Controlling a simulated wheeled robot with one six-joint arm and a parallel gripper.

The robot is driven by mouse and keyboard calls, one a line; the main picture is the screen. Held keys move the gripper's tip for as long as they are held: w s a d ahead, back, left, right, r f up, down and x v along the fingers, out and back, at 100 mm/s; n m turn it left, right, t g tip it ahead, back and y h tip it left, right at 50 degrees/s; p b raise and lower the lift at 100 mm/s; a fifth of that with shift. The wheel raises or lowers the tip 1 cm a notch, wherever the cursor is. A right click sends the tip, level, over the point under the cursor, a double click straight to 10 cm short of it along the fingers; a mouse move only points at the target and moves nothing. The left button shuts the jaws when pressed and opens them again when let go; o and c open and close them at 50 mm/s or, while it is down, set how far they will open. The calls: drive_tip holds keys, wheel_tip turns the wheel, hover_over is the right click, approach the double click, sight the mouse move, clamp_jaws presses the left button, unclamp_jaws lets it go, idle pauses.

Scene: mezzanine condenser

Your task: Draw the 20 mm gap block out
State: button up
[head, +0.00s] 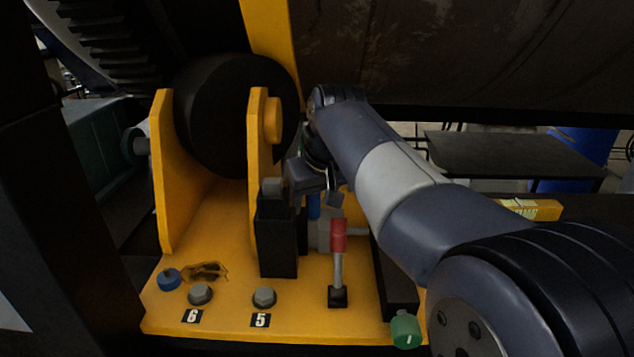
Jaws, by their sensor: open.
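No 20 mm marking is readable, so I cannot tell for sure which part is the gap block. A dark grey block end (272,188) stands up from a black upright housing (277,243) on the yellow bracket base (230,318). My gripper (316,192) is open, just right of the housing's top and beside the block end. I see no contact with the block, but the fingers are small and dark and partly hidden by my wrist. A small blue part (313,206) shows just below the fingers.
A red-handled lever (338,236) stands right of the housing. Yellow upright plates (258,160) flank a large black roller (222,115). Bolts marked 6 (200,294) and 5 (264,296), a blue cap (169,279) and a green knob (406,331) lie along the front.

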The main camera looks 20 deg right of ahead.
drive_tip(key=shift+w+f, duration=0.15)
drive_tip(key=shift+f, duration=0.25)
clamp_jaws()
idle(0.4)
drive_tip(key=shift+r, duration=0.1)
drive_tip(key=shift+r, duration=3.7)
